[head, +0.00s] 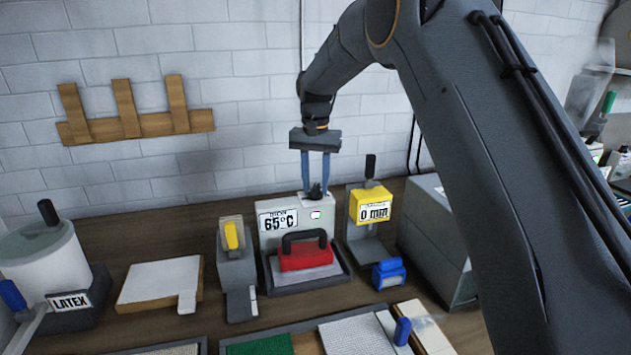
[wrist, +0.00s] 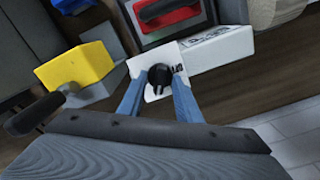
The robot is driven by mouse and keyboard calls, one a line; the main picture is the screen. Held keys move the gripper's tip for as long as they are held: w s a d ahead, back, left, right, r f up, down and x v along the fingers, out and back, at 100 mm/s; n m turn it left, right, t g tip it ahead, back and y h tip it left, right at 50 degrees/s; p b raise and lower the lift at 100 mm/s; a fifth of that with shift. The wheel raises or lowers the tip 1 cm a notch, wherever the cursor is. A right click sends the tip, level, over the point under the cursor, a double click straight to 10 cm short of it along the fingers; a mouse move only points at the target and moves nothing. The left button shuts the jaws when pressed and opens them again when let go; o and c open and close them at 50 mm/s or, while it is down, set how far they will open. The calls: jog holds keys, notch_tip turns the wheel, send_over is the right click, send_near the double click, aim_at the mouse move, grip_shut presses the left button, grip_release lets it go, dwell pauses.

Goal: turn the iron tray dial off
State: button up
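The iron tray (head: 304,285) is a dark, shallow tray with a red iron (head: 306,257) with a black handle standing on it. My gripper (head: 316,188) points down over the box, with one blue finger on each side of the dial. In the wrist view the fingers (wrist: 160,82) look open, with narrow gaps beside the dial.
A yellow gauge (head: 371,203) reading 0 mm, with a black lever, stands close right of the box. A grey stand with a yellow part (head: 235,265) is to the left. A blue object (head: 389,273) and a LATEX pot (head: 48,265) are also on the bench.

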grip_shut()
jog(key=shift+n, duration=0.3)
jog(key=n+b, duration=0.1)
jog(key=n, duration=0.9)
jog(key=shift+n+b, duration=0.4)
jog(key=n, duration=0.6)
jog(key=shift+w+r+b, duration=0.1)
jog(key=shift+b, duration=0.2)
jog(key=n, duration=0.6)
jog(key=shift+n, duration=0.3)
